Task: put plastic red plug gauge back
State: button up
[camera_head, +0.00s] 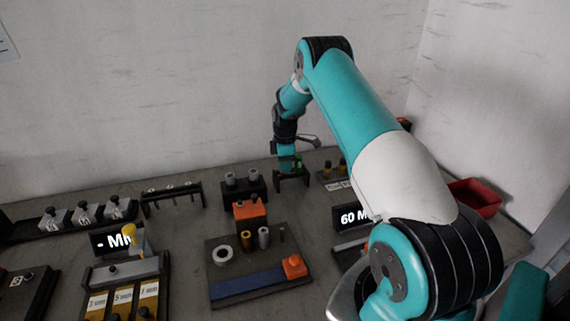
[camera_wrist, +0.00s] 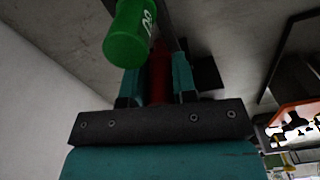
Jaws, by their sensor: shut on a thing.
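My gripper (camera_head: 287,166) reaches down at the back of the table, over a small black stand (camera_head: 292,183). In the wrist view, my gripper (camera_wrist: 158,80) has its two teal fingers shut on a dark red piece, the red plug gauge (camera_wrist: 160,72). Only a narrow strip of the gauge shows; its lower part is hidden. A green cylinder (camera_wrist: 128,38) with white lettering is right beside the gripper, nearer the wrist camera, and partly covers the left finger and the gauge. A bit of green (camera_head: 298,161) also shows beside the gripper in the head view. I cannot tell whether the gauge touches the stand.
A black block with two grey cylinders (camera_head: 230,179) stands left of the stand. A rack with yellow-topped pieces (camera_head: 327,170) is close on its right. A red bin (camera_head: 474,197) is farther right. A dark fixture plate (camera_head: 222,276) lies in front. The back wall is close behind.

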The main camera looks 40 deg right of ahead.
jog(key=shift+f, duration=0.35)
jog(key=o, duration=0.9)
